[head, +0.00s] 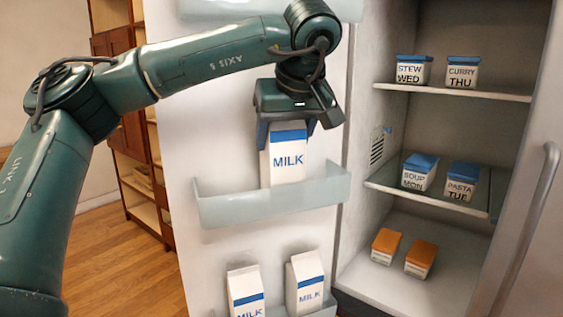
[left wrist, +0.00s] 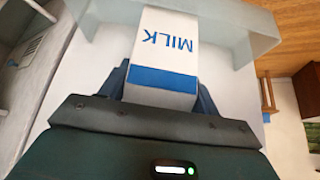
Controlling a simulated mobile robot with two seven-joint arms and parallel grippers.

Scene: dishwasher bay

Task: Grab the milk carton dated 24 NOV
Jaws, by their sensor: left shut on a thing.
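A white milk carton with a blue top band (head: 289,162) stands in the middle door bin (head: 275,208) of the open fridge. My left gripper (head: 290,132) is shut on its top from above. The same carton fills the middle of the left wrist view (left wrist: 168,50), between the fingers of my left gripper (left wrist: 160,85). No date can be read on it. Two more milk cartons stand in the lower door bin, one at left (head: 245,291) and one at right (head: 306,284); no dates can be read on them. My right gripper is not in view.
Inside the fridge, blue-lidded boxes marked STEW WED (head: 411,71), CURRY THU (head: 462,75), SOUP MON (head: 419,174) and PASTA TUE (head: 461,182) sit on shelves. Two orange-topped boxes (head: 386,246) (head: 421,259) lie below. A wooden shelf unit (head: 125,130) stands behind the door.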

